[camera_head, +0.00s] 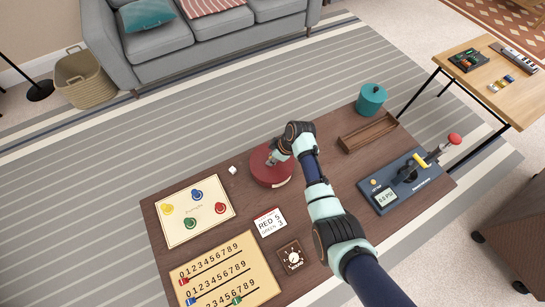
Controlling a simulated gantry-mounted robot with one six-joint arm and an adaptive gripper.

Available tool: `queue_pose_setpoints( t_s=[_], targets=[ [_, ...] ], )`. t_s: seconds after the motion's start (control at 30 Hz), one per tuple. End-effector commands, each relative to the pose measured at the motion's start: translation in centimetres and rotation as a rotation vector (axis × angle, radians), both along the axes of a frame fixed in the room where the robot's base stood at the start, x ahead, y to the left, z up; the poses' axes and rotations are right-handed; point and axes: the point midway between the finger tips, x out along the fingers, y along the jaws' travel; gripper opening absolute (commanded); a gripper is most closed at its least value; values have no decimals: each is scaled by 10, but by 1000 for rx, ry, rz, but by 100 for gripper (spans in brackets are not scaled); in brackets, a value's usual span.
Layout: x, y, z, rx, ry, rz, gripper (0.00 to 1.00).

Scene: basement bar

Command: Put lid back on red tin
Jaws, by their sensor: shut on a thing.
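The red tin (266,180) stands near the middle of the dark wooden table, with a small pale mark on its near right side. My gripper (276,158) is over its top, shut on what looks like the red lid (259,163). The wrist and fingers hide the right part of the top and the grip point. The lid lies over the tin, but I cannot tell whether it is seated or slightly above the rim.
A teal canister (371,99) and an empty wooden tray (367,136) stand right of the tin. A gauge device with a lever (405,183) is at the right. A small white object (233,170), puzzle boards (195,211), a card (269,222) and a dial box (291,258) lie left and in front.

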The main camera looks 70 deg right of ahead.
Motion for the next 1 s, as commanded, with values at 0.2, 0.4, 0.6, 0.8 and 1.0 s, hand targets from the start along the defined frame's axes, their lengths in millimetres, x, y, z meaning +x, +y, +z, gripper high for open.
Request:
queue_pose_setpoints(
  t_s=[0.2,0.4,0.6,0.8,1.0],
  targets=[
    [0,0,0,0,0,0,0],
    [0,0,1,0,0,0,0],
    [0,0,0,0,0,0,0],
    [0,0,0,0,0,0,0],
    [0,0,0,0,0,0,51]
  ],
)
